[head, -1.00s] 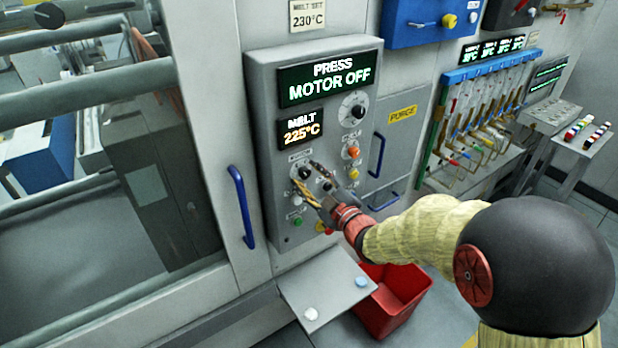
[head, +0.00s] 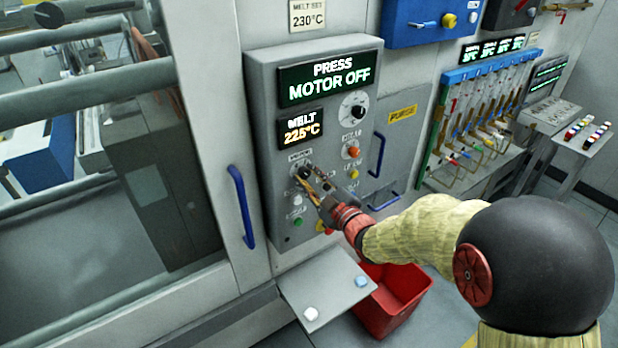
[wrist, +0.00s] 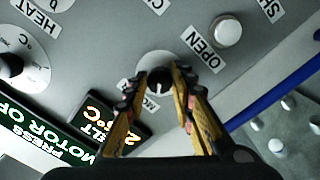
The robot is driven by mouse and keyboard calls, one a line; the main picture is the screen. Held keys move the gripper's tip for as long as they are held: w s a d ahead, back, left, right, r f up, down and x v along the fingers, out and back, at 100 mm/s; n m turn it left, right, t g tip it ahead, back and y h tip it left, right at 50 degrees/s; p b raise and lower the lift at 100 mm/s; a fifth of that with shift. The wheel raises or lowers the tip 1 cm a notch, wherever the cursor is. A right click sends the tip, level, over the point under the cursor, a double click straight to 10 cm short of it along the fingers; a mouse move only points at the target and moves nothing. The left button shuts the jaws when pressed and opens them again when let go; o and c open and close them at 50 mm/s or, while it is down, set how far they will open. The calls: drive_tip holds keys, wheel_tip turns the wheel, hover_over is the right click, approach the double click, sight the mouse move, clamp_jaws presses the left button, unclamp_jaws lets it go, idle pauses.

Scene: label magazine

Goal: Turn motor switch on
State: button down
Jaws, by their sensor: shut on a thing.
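The motor switch is a black rotary knob (wrist: 160,80) on a pale round plate, seen in the wrist view. In the head view it sits low on the left of the grey control panel (head: 265,150), under a small label, partly covered by my fingers. My gripper (head: 311,178) reaches it from the lower right. In the wrist view my gripper (wrist: 159,76) has one dark-tipped yellow finger on each side of the knob, shut on it. The panel's display (head: 330,80) reads "PRESS MOTOR OFF".
Other controls lie close by, including an orange button (head: 353,152), a green button (head: 298,222) and a white button (wrist: 228,32) beside an "OPEN" label. A blue door handle (head: 241,206) is to the left. A small shelf (head: 335,290) and a red bin (head: 395,305) are below.

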drive_tip(key=shift+m, duration=0.3)
drive_tip(key=m+b, duration=0.1)
drive_tip(key=m, duration=0.1)
drive_tip(key=shift+m, duration=0.3)
drive_tip(key=m, duration=0.3)
drive_tip(key=shift+m, duration=0.3)
drive_tip(key=m, duration=0.3)
drive_tip(key=shift+a+p, duration=0.1)
drive_tip(key=shift+p, duration=0.3)
drive_tip(key=shift+m+p, duration=0.55)
drive_tip(key=shift+m, duration=1.35)
drive_tip(key=c, duration=1.5)
unclamp_jaws()
